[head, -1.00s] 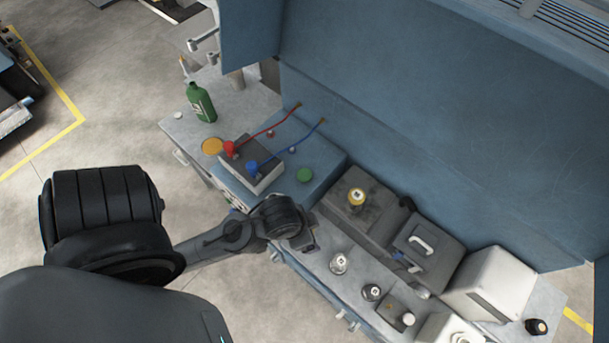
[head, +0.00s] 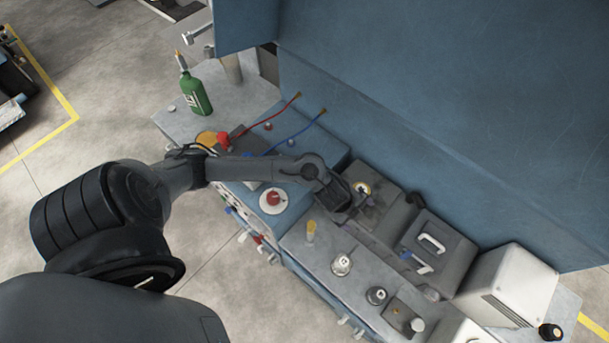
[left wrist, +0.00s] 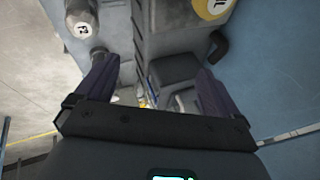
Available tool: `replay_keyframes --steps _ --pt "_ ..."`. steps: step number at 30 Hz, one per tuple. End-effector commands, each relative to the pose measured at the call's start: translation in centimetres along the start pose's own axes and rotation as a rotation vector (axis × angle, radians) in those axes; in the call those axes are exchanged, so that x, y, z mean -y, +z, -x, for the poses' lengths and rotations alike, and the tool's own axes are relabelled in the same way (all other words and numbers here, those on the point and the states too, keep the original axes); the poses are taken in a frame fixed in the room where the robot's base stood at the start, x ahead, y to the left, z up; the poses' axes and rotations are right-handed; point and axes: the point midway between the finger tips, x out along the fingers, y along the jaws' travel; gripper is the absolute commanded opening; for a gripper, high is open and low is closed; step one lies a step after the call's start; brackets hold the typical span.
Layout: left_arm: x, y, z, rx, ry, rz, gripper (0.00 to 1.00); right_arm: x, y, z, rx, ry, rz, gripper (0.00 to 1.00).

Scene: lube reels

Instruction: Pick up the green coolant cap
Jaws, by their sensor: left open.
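The green coolant cap is not visible now; in the head view my left arm covers the spot on the blue cabinet top (head: 322,147) where a green disc showed earlier. My left gripper (head: 362,212) is over the dark grey box, close to its yellow cap (head: 360,188), and apart from the cap's earlier spot. In the left wrist view the two fingers (left wrist: 155,88) are spread wide with nothing held between them. The yellow cap (left wrist: 212,6) shows at the top edge there, beyond the fingers. My right gripper is not in view.
A green bottle (head: 195,95) stands at the back left. A white disc with a red knob (head: 273,199) sits left of the gripper. Capped fittings (head: 341,264) line the front. A handled grey box (head: 432,245) and white box (head: 506,283) stand right. A blue wall (head: 440,110) rises behind.

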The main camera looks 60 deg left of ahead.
Motion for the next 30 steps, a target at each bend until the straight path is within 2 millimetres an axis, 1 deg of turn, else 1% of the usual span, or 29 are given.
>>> replay_keyframes --steps 1,2,3,5,6,9,12,15,17,20,24,27,30 --pt "1.1 4.1 -1.7 0.042 0.039 -0.064 0.96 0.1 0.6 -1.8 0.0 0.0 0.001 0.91" --pt "1.4 6.2 -2.0 0.06 0.072 -0.091 0.96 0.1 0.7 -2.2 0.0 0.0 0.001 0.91" --pt "1.9 9.0 -2.1 0.085 0.117 -0.114 0.96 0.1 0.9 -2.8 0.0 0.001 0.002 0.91" --pt "2.5 13.1 -1.6 0.123 0.182 -0.129 0.96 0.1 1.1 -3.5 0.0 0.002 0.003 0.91" --pt "2.8 15.6 -1.1 0.146 0.224 -0.126 0.96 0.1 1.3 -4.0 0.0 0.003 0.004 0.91" --pt "3.4 20.9 1.0 0.194 0.311 -0.096 0.96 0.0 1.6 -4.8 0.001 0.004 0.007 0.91" --pt "3.6 24.4 3.0 0.224 0.372 -0.054 0.96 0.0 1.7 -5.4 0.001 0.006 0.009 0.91" --pt "3.5 26.4 4.3 0.238 0.408 -0.022 0.96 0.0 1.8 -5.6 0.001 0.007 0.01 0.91" --pt "3.2 27.0 4.4 0.242 0.422 -0.011 0.96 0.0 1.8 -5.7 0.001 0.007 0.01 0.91" --pt "2.7 27.6 3.6 0.244 0.43 -0.003 0.96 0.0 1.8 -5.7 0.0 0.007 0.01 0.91" --pt "1.9 27.9 1.9 0.242 0.43 -0.004 0.96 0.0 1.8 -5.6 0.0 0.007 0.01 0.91" --pt "1.5 28.2 1.0 0.243 0.429 -0.004 0.96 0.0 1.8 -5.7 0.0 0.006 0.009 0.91" --pt "1.3 28.4 0.4 0.243 0.428 -0.006 0.96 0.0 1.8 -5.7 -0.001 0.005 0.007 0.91"
